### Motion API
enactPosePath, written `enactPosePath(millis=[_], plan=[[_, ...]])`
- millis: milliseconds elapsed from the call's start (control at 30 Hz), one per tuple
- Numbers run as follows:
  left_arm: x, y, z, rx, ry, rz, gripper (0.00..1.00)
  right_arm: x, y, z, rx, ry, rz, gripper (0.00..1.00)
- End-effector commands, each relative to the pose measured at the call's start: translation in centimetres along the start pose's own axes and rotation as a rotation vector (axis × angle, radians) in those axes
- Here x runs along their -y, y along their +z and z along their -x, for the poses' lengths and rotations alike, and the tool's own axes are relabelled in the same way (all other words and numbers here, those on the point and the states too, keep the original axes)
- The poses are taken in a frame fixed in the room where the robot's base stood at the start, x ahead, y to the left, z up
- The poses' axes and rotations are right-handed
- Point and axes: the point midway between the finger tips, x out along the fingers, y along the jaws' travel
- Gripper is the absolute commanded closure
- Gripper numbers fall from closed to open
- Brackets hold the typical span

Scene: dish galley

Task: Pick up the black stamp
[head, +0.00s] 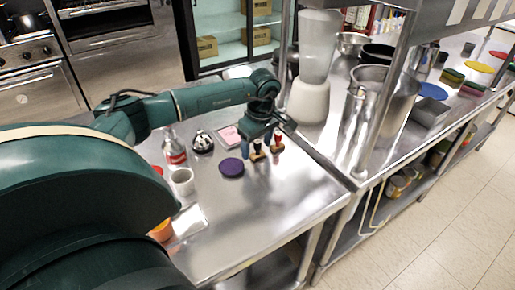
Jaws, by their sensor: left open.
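The black stamp (257,149), with a dark handle and a wooden base, stands upright on the steel table (265,215). A red-handled stamp (277,141) stands just to its right. My left gripper (264,140) is open and points down over the two stamps, with one finger just left of the black stamp. The gripper partly hides the tops of the stamps. I cannot tell whether a finger touches either one. My right gripper is not in view.
A purple disc (231,167), white cup (182,183), red-labelled bottle (174,149), bell (203,142) and pink pad (229,135) stand left of the stamps. The table's front right is clear.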

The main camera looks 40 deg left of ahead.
Motion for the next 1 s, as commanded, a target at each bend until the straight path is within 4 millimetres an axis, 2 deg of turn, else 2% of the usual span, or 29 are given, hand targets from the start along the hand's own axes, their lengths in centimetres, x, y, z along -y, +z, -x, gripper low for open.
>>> enactPosePath(millis=[133,367,900,1000], plan=[[0.0,0.1,-1.4,0.001,-0.001,-0.002,0.34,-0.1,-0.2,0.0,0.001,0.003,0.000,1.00],[-0.1,0.1,-1.6,0.001,0.001,-0.002,0.34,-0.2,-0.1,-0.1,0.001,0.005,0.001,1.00],[-0.1,0.1,-1.6,0.001,0.002,-0.001,0.77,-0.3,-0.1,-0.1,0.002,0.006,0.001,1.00],[-0.1,0.1,-1.6,0.001,0.002,-0.001,0.82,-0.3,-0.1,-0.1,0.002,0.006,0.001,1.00]])
